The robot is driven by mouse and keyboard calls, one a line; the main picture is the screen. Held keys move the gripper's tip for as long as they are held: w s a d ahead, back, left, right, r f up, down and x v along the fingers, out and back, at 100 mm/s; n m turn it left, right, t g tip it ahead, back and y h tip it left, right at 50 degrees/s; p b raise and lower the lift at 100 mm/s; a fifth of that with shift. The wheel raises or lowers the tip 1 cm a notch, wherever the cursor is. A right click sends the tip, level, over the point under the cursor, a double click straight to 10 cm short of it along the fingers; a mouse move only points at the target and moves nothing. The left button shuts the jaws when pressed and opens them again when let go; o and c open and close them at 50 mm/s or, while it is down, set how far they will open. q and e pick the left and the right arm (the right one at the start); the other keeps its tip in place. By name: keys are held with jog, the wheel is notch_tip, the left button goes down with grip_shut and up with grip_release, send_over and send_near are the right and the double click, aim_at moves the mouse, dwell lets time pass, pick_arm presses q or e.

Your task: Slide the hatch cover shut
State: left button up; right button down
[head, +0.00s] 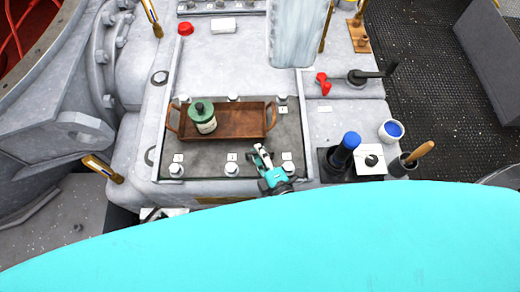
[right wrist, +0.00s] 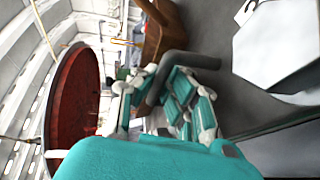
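A pale flat panel (head: 225,70) lies between two straight rails on the machine housing; it looks like the hatch cover, though I cannot be sure. In front of it is a darker grey area (head: 205,163) with bolts and small white labels along its edges. A brown wooden tray (head: 240,117) with end handles sits over this area and holds a green-capped jar (head: 203,117). My right gripper (head: 260,150) is over the front edge, just below the tray's right end. My left gripper is out of view.
A red knob (head: 185,28) and white block (head: 223,25) stand behind the panel. A streaked grey slab (head: 298,32) stands at the back right. Right are a red-tipped lever (head: 323,84), a blue-topped cylinder (head: 350,141), a white cup (head: 391,131) and a wooden-handled tool (head: 420,152).

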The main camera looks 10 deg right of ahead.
jog(key=shift+s+a, duration=0.1)
jog(key=shift+s, duration=0.05)
jog(key=c, duration=1.6)
grip_release()
jog(key=shift+s, duration=0.2)
jog(key=shift+c, duration=0.2)
jog(key=shift+s+d, duration=0.2)
jog(key=shift+s, duration=0.25)
jog(key=v, duration=1.1)
jog(key=shift+r, duration=0.25)
